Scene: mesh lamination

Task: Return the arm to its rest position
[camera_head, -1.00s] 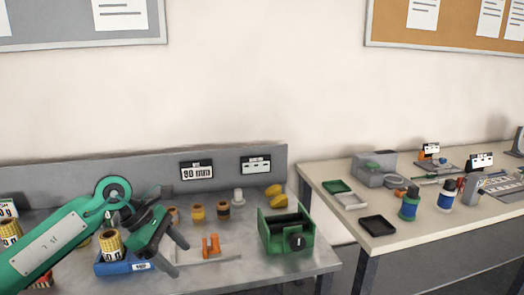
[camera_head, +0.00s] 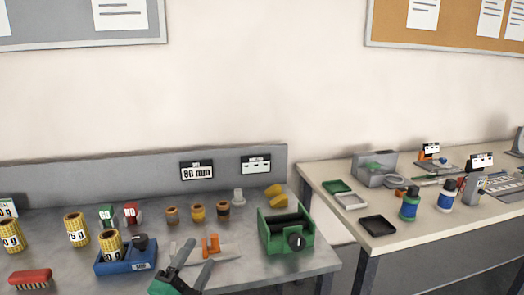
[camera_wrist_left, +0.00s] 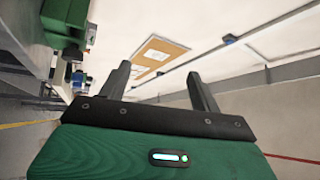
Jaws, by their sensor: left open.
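My left gripper (camera_head: 197,265) shows at the bottom of the head view, in front of the grey workbench (camera_head: 225,282). Its two dark fingers are spread apart with nothing between them. In the left wrist view the open fingers (camera_wrist_left: 160,82) also have nothing between them, with wall and ceiling beyond. Most of the left arm is out of the head view. My right gripper is in neither view.
A blue tray (camera_head: 128,265) holding a yellow roll (camera_head: 112,246) is left of the gripper. A green machine (camera_head: 287,232) stands to the right. A red brush (camera_head: 30,279) lies front left. A second table (camera_head: 400,240) stands right, beyond a gap.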

